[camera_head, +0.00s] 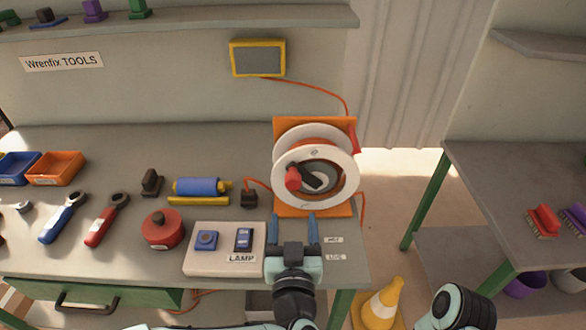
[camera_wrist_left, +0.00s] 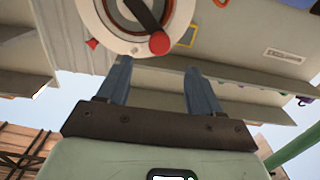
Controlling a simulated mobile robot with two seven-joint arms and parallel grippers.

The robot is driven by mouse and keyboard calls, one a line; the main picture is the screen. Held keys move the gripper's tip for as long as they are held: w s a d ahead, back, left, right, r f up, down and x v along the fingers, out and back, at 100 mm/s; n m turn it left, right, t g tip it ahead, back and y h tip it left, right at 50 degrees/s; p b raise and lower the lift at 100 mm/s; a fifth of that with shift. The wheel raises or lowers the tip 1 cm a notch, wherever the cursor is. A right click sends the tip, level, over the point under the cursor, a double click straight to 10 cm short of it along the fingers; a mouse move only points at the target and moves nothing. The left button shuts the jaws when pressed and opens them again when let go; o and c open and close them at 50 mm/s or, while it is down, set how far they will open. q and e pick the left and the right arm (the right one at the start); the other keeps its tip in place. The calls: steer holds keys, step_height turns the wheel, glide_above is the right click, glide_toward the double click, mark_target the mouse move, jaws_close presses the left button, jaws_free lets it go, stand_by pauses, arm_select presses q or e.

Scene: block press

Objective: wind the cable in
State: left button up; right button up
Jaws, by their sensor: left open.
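A cable reel with white flanges (camera_head: 349,174) stands on an orange base plate at the right end of the workbench. Orange cable (camera_head: 335,93) runs from a yellow-framed box on the wall down to the reel. My left gripper (camera_head: 293,222) is open and empty just in front of the reel, below the knob. In the left wrist view the red knob (camera_wrist_left: 159,43) shows ahead, between and beyond the open fingers (camera_wrist_left: 156,78). My right gripper does not show.
A white panel with a blue button and switch marked LAMP (camera_head: 222,249) sits left of my gripper. Near it are a red round canister (camera_head: 163,229), a black plug (camera_head: 249,198) and a blue roller (camera_head: 197,187). A traffic cone (camera_head: 381,304) stands on the floor at the right.

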mark_target(293, 186)
arm_select(q)
steer(key=w+p, duration=0.1)
steer(key=w, duration=1.1)
steer(key=shift+w+r, duration=0.1)
jaws_close()
